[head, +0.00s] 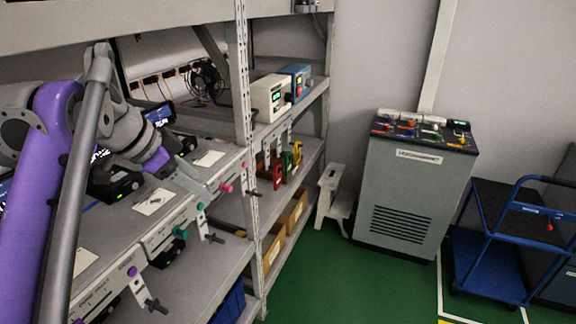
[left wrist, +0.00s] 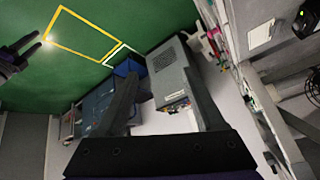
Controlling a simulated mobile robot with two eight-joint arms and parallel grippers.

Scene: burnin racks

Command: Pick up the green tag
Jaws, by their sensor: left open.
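A green tag (head: 287,166) hangs upright at the rack's middle shelf in the head view, between a red tag (head: 278,177) and a yellow tag (head: 297,153). My left gripper (head: 194,174) is open and empty above the upper shelf, to the left of the green tag and apart from it. In the left wrist view its two dark fingers (left wrist: 162,68) are spread with nothing between them. I cannot make out the green tag clearly there. A dark gripper, apparently my right one (left wrist: 30,45), shows small at the left edge of the wrist view.
The rack post (head: 243,100) stands between my left gripper and the tags. Pink (head: 226,188), teal (head: 181,233) and purple (head: 132,271) knobs line the shelf front. A grey cabinet (head: 405,190), white step stool (head: 330,195) and blue cart (head: 490,260) stand right. Green floor (head: 340,280) is clear.

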